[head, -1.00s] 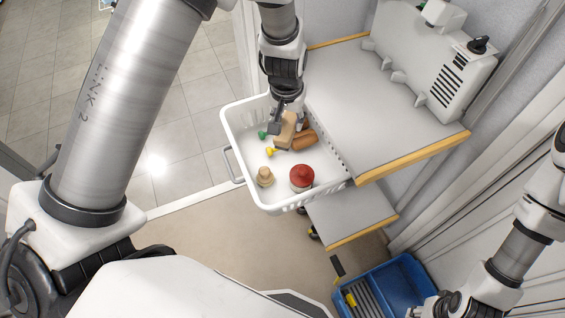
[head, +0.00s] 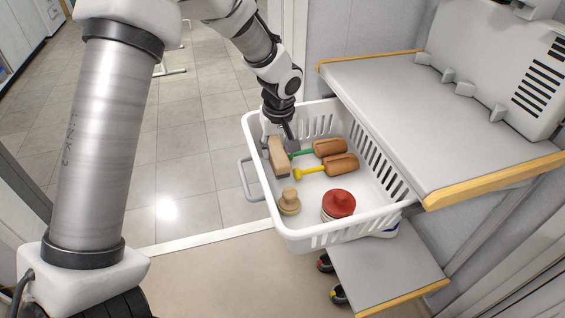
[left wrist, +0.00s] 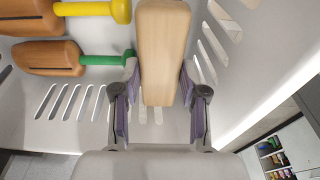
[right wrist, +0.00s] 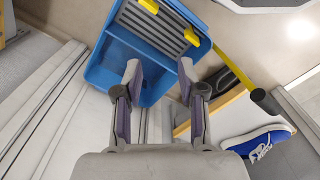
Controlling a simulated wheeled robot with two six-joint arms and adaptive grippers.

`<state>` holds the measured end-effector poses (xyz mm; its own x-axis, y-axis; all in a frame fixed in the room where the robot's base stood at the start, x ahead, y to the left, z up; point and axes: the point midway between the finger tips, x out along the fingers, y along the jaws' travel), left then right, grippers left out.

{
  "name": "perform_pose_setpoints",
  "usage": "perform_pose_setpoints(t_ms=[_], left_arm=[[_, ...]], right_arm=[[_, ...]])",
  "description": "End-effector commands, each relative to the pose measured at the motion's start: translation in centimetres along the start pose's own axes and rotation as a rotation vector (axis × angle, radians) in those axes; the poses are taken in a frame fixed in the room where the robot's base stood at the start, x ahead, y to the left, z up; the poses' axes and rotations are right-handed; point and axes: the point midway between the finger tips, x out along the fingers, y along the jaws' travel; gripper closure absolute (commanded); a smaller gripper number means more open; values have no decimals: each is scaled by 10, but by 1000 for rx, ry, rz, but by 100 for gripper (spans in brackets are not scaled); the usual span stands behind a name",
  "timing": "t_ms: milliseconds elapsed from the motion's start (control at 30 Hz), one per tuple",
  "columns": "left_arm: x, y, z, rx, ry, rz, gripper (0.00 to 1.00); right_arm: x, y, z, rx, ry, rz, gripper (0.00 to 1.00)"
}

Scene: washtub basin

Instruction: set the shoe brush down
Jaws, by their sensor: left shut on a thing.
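The shoe brush, a pale wooden block (head: 278,157), is inside the white basket (head: 253,150) at its left side. My left gripper (head: 284,133) is shut on it from above. In the left wrist view the brush (left wrist: 163,45) lies lengthwise between the two fingers.
Beside the brush lie brown pieces with a green stem (head: 329,147) and a yellow stem (head: 340,165). A tan knobbed piece (head: 288,202) and a red-topped container (head: 339,203) stand nearer. A grey shelf (head: 420,110) borders the basket's right. A blue tray (right wrist: 125,55) lies below my right gripper.

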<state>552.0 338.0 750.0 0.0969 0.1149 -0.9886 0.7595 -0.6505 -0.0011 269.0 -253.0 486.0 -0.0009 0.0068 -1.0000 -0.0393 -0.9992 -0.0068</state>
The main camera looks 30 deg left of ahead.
Motion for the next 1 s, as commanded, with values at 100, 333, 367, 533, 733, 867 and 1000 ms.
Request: perform_pose_setpoints(t_ms=[100, 333, 367, 533, 733, 867, 1000], left_arm=[[24, 0, 4, 1, -3, -2, 100], [28, 0, 5, 1, -1, 1, 100], [28, 0, 5, 1, -1, 1, 100], [32, 0, 5, 1, -1, 1, 50], [32, 0, 5, 1, -1, 1, 47], [29, 0, 5, 1, -1, 1, 47], [13, 0, 4, 1, 1, 1, 47]], right_arm=[[7, 0, 0, 0, 0, 0, 60], [6, 0, 0, 0, -1, 0, 60], [6, 0, 0, 0, -1, 0, 60], [9, 0, 0, 0, -1, 0, 60], [8, 0, 0, 0, -1, 0, 60], [7, 0, 0, 0, -1, 0, 60], [2, 0, 0, 0, 0, 0, 60]])
